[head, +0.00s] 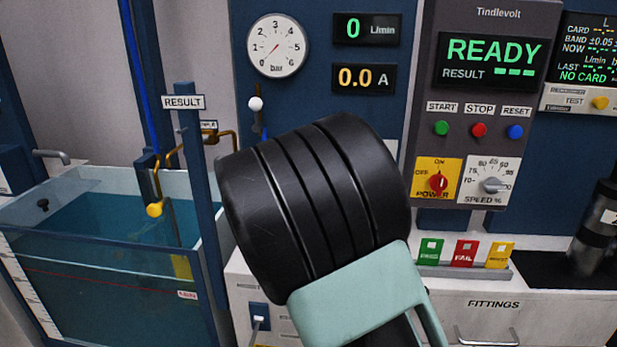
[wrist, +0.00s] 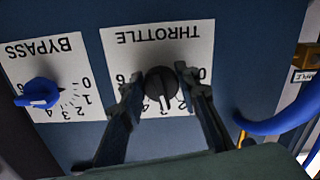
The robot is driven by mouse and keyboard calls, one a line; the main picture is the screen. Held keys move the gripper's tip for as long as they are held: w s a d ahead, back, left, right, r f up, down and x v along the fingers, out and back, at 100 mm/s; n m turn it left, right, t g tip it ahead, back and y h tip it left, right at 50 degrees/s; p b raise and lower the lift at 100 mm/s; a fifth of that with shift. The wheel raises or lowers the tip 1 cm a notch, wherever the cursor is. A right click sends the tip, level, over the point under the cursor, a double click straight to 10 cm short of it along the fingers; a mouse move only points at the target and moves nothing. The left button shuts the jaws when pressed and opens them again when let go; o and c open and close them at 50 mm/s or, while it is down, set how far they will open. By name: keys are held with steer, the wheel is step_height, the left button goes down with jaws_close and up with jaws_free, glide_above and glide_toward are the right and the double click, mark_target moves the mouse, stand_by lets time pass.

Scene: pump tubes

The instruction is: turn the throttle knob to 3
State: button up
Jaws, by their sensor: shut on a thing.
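The black throttle knob (wrist: 161,86) sits on the white THROTTLE plate (wrist: 150,45), which appears upside down in the wrist view. My gripper (wrist: 159,82) has one finger on each side of the knob and is shut on it. The pale pointer line on the knob points almost straight down in the picture. A 2 shows to the lower right of the knob, 0 to its right and 6 to its left. The numeral right at the pointer is too small to read surely. In the head view my arm hides the knob and gripper.
The blue bypass knob (wrist: 38,93) is left of the throttle in the wrist view. A blue hose (wrist: 275,122) curves at right. In the head view, the pressure gauge (head: 276,46), flow display (head: 366,29) reading 0 and water tank (head: 100,235) surround my arm.

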steer(key=shift+f+m+b, duration=0.1)
steer(key=shift+m+b, duration=0.6)
steer(key=shift+m, duration=0.3)
steer(key=o, duration=1.1)
steer(key=s, duration=1.2)
steer(key=shift+a, duration=0.25)
